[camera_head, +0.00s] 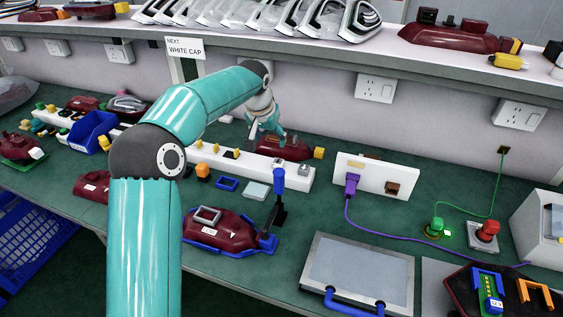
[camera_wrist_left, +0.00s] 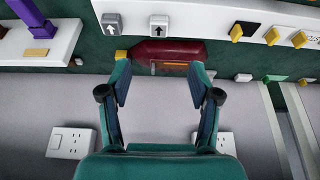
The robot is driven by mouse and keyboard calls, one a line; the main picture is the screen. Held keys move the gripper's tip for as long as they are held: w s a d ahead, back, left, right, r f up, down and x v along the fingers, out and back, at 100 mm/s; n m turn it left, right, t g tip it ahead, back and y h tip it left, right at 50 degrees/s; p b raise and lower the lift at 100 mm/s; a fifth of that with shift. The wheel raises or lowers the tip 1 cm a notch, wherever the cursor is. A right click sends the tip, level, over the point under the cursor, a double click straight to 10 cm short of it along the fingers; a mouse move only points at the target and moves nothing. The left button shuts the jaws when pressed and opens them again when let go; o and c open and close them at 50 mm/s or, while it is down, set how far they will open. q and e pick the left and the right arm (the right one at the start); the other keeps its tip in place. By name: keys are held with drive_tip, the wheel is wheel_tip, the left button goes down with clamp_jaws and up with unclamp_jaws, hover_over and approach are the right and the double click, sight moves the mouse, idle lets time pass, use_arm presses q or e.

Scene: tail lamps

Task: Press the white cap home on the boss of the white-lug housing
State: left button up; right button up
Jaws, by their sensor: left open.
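My left gripper (camera_head: 268,132) is open above a dark red housing (camera_head: 283,149) that lies behind a white strip. I cannot tell surely which piece is the white cap. My right gripper is out of view.
The white strip (camera_head: 210,158) carries yellow pegs. A dark red housing (camera_head: 225,232) with a grey ring sits in a blue cradle, near a blue-topped upright lever (camera_head: 278,182). A white panel (camera_head: 375,177) holds a purple plug. A sign (camera_head: 185,48) reads "WHITE CAP".

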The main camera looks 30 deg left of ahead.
use_arm(q)
hover_over(278, 161)
drive_tip(key=s, duration=0.2)
drive_tip(key=f, duration=0.5)
drive_tip(key=d+f, duration=0.1)
drive_tip(key=f, duration=0.2)
drive_tip(key=shift+s, duration=0.1)
drive_tip(key=shift+a+p+x, duration=0.1)
drive_tip(key=shift+p+x, duration=0.25)
drive_tip(key=shift+x, duration=0.95)
drive_tip(key=shift+a+p+x, duration=0.15)
drive_tip(key=shift+p+x, duration=0.15)
drive_tip(key=shift+x, duration=1)
drive_tip(key=c, duration=0.9)
